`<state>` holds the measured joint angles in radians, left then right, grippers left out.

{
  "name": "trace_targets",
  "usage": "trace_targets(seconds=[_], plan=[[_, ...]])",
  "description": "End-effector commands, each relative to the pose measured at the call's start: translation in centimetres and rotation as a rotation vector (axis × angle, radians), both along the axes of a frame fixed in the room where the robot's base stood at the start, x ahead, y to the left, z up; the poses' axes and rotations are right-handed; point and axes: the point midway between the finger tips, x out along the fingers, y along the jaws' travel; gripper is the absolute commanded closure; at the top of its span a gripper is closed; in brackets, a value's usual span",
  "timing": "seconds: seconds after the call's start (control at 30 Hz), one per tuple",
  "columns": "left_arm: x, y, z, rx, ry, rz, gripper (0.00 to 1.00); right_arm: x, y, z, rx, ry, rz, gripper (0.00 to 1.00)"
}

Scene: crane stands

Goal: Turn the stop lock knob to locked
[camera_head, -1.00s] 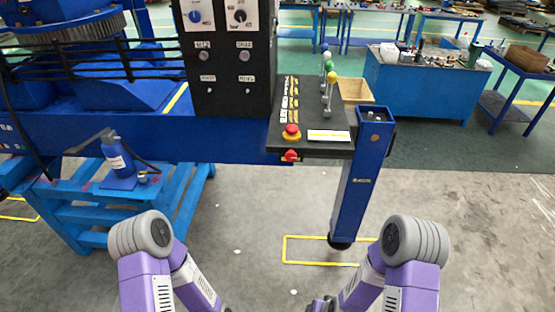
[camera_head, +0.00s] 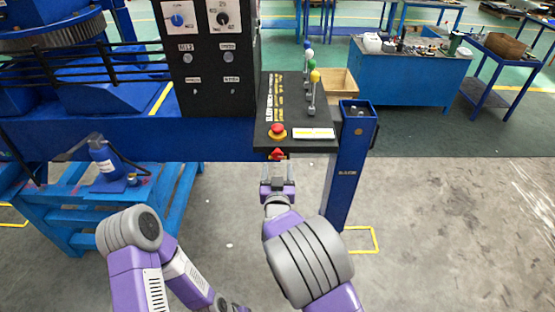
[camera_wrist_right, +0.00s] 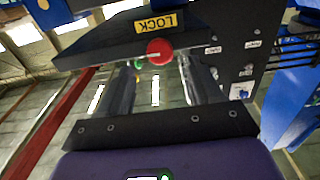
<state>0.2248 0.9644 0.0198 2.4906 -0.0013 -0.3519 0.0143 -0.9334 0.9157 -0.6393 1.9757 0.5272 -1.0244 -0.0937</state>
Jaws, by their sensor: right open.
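The stop lock knob (camera_head: 278,154) is a small red knob on the front face of the black console, below the red mushroom button. In the right wrist view, the knob (camera_wrist_right: 159,52) is round with a pale line across it, beside a yellow LOCK label (camera_wrist_right: 160,21). My right gripper (camera_head: 278,184) is open and empty, just below and in front of the knob. In the wrist view, the knob appears near the gap between its dark fingers, seemingly apart from them. My left arm is at lower left; its gripper is out of view.
The console (camera_head: 262,110) carries a red mushroom button (camera_head: 277,131) on a yellow base and levers with coloured balls (camera_head: 314,77). A blue post (camera_head: 350,165) stands close to the right of my right gripper. A blue stand (camera_head: 180,205) is at left. The floor at right is clear.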

Motion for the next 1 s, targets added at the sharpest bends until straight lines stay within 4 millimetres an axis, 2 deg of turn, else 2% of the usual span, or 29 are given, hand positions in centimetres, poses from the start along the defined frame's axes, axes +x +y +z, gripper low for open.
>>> trace_targets(seconds=[0.1,0.3,0.7,0.77,1.0], plan=[[0.0,0.0,0.3,0.000,0.000,0.000,1.00,1.9,-0.1,0.0,-0.001,0.000,-0.002,0.35],[0.0,0.0,0.6,0.000,0.000,0.000,1.00,4.1,-0.1,0.0,-0.001,0.001,0.000,0.35],[0.0,0.0,0.6,0.000,0.000,0.000,1.00,4.8,0.0,-0.1,-0.001,0.003,0.001,0.35],[0.0,0.0,0.6,0.000,0.000,0.000,1.00,4.8,0.0,-0.1,-0.001,0.003,0.001,0.43],[0.0,0.0,0.6,0.000,0.000,0.000,1.00,4.8,0.0,-0.1,0.000,0.003,0.001,0.80]])
